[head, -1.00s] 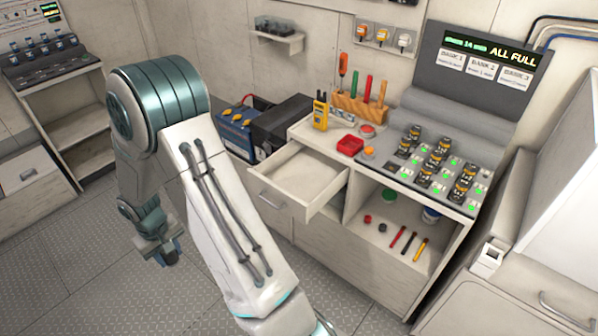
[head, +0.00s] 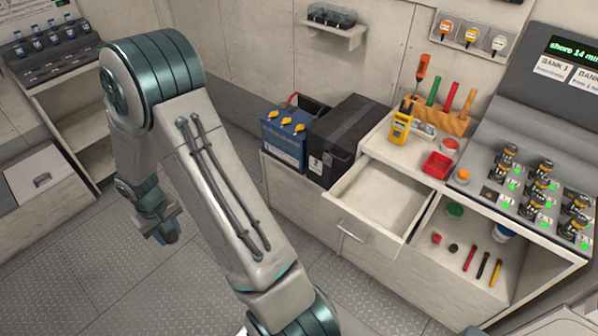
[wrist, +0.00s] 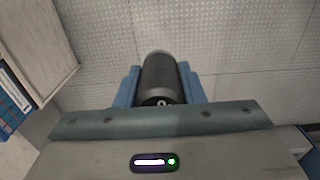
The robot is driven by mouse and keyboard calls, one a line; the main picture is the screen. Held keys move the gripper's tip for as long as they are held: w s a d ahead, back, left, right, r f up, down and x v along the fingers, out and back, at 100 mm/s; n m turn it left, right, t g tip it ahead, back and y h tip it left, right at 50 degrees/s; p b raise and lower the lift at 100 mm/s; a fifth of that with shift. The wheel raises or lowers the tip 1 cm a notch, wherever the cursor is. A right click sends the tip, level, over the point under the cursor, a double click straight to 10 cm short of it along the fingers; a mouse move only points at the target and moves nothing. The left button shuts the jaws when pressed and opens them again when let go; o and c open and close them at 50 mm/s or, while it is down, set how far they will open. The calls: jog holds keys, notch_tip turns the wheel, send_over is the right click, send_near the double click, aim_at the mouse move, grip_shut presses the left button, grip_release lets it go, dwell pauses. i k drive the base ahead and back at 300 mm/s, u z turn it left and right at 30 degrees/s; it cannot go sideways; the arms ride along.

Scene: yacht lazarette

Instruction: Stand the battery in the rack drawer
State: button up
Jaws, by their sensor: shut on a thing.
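My gripper (wrist: 160,88) is shut on a dark cylinder, the battery (wrist: 160,77), held between its blue fingers over the grey floor in the wrist view. In the head view my gripper (head: 163,234) hangs low on the left, pointing down over the floor, and the battery cannot be made out there. An open, empty drawer (head: 345,200) juts from the middle bench, to the right of my gripper and well apart from it. I cannot tell which is the rack drawer.
A charger panel (head: 525,205) with several upright batteries and green lights stands on the right of the bench. The floor (head: 60,270) around my gripper is clear.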

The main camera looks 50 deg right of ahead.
aim_at(379, 203)
jog(key=i, duration=0.35)
jog(key=z, duration=2.4)
jog(key=i, duration=0.5)
jog(key=z, duration=0.05)
